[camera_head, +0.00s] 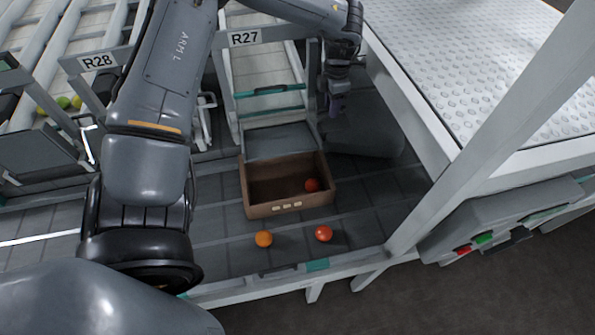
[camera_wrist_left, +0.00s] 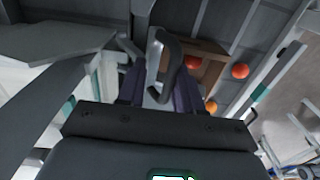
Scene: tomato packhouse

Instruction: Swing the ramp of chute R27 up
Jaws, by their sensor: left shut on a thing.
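Chute R27 (camera_head: 265,70) stands at the back under its R27 label (camera_head: 244,38). Its grey ramp (camera_head: 280,141) is down, with its lower edge at the back rim of a brown box (camera_head: 289,208). My left gripper (camera_head: 336,104) is at the right side of the chute, beside the ramp. In the left wrist view, its purple fingers (camera_wrist_left: 160,88) are shut on a grey looped handle (camera_wrist_left: 173,58). The handle is mostly hidden by the gripper in the head view. My right gripper is not in view.
The box holds a red tomato (camera_head: 312,185). An orange tomato (camera_head: 264,239) and another red tomato (camera_head: 323,233) lie in front of it. Chute R28 (camera_head: 97,61) is at left. A white-framed table (camera_head: 440,135) and post stand close at right.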

